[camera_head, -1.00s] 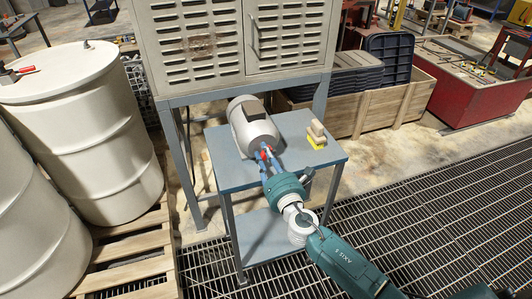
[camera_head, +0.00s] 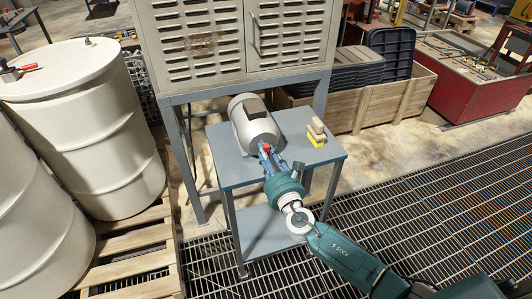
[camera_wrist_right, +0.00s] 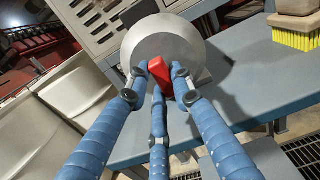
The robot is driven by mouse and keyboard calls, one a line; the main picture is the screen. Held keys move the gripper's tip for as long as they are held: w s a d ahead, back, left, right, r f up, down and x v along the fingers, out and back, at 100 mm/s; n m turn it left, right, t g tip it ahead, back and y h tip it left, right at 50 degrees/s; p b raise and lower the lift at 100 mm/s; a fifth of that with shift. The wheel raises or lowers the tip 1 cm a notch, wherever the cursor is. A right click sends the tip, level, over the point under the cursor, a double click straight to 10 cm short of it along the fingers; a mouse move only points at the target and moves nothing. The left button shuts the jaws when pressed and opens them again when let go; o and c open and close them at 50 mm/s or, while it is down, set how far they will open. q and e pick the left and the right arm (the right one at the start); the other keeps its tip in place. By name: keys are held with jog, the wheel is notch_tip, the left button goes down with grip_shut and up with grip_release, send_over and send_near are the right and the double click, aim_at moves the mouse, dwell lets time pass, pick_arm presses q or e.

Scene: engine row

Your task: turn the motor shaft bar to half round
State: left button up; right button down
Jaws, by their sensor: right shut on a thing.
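The grey motor (camera_head: 254,122) lies on the blue-grey table (camera_head: 225,172), its round end facing me. In the right wrist view the motor's end face (camera_wrist_right: 185,42) fills the upper middle, with the red shaft bar (camera_wrist_right: 160,74) in front of it. The bar sits tilted in that picture. My right gripper (camera_head: 266,150) reaches the shaft end, and its blue fingers (camera_wrist_right: 160,85) are shut on the red bar from both sides. The fingers hide part of the bar and the shaft behind it. My left gripper is not in view.
A brush with yellow bristles (camera_head: 316,138) stands on the table right of the motor. A grey louvred cabinet (camera_head: 220,50) rises behind the table. White drums (camera_head: 90,120) stand on a pallet at left. A wooden crate (camera_head: 385,98) is behind at right.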

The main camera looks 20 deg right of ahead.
jog(key=shift+f, duration=0.15)
jog(key=c, duration=1.5)
grip_release()
jog(key=s, duration=1.2)
jog(key=shift+d, duration=0.2)
jog(key=s+d+f+m+g+h, duration=0.1)
jog(key=s+d+f+m+g, duration=0.3)
jog(key=f, duration=0.7)
jog(key=s+d+f+m+g, duration=0.15)
jog(key=s+f+m, duration=0.4)
jog(key=f, duration=0.65)
jog(key=s+d+f+m+g+h, duration=0.1)
jog(key=s+d+f+m+g, duration=0.4)
jog(key=f, duration=0.6)
jog(key=s+a+f+m+g, duration=0.2)
jog(key=s+f+m, duration=0.4)
jog(key=s, duration=0.5)
jog(key=s+a+f+m+g+y, duration=0.1)
jog(key=s+a+f+m+g, duration=0.1)
jog(key=s+f+m, duration=0.4)
jog(key=s+a+f+m+g, duration=0.2)
jog(key=s+f+m, duration=0.5)
jog(key=s, duration=0.8)
jog(key=shift+s+a+m+g, duration=0.25)
jog(key=shift+s+a, duration=0.15)
